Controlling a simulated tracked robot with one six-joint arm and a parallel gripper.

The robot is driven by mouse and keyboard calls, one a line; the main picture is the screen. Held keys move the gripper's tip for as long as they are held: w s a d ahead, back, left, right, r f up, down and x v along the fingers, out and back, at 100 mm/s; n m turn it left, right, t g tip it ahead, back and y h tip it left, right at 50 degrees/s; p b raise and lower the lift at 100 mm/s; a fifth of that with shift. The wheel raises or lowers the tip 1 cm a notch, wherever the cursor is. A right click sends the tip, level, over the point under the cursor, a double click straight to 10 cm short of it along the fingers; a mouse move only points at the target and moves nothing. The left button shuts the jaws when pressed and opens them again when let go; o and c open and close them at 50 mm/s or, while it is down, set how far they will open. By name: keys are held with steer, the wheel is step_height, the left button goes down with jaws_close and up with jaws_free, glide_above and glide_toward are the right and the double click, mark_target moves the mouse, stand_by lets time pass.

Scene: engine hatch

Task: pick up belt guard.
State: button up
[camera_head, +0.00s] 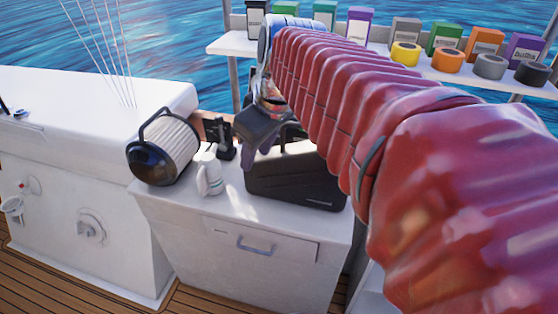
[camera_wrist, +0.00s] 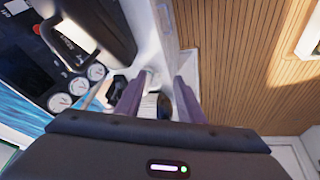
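I cannot tell for sure which thing is the belt guard. A black, case-like piece with small lettering (camera_head: 295,182) stands on the white cabinet top and may be it. My gripper (camera_head: 252,150) hangs in front of its upper left part, pointing down; contact cannot be told. In the wrist view my gripper's two purple fingers (camera_wrist: 160,82) are apart, with a gap between them and nothing visibly clamped. A black body with a handle opening (camera_wrist: 95,25) fills the upper left there. My arm hides the right side.
Left of the case are a white mug-like item (camera_head: 209,175), a small black device (camera_head: 221,140) and a pleated cylinder with a black cap and handle (camera_head: 165,147). A shelf (camera_head: 232,45) behind bears boxes and tape-like rolls. Wooden decking (camera_head: 70,275) is clear at lower left.

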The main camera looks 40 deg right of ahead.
steer(key=w+d+r+n, duration=0.1)
steer(key=d+r+n, duration=0.1)
steer(key=d, duration=0.9)
steer(key=w+d+r+n+y, duration=0.1)
steer(key=d+r+n, duration=0.1)
steer(key=d, duration=0.8)
steer(key=shift+w+d+r+n, duration=0.25)
steer(key=shift+d+r+n, duration=0.15)
steer(key=shift+r, duration=0.3)
steer(key=x, duration=0.8)
steer(key=shift+w+f, duration=0.25)
steer(key=shift+f, duration=0.05)
steer(key=shift+x, duration=2.6)
steer(key=shift+w+r, duration=0.1)
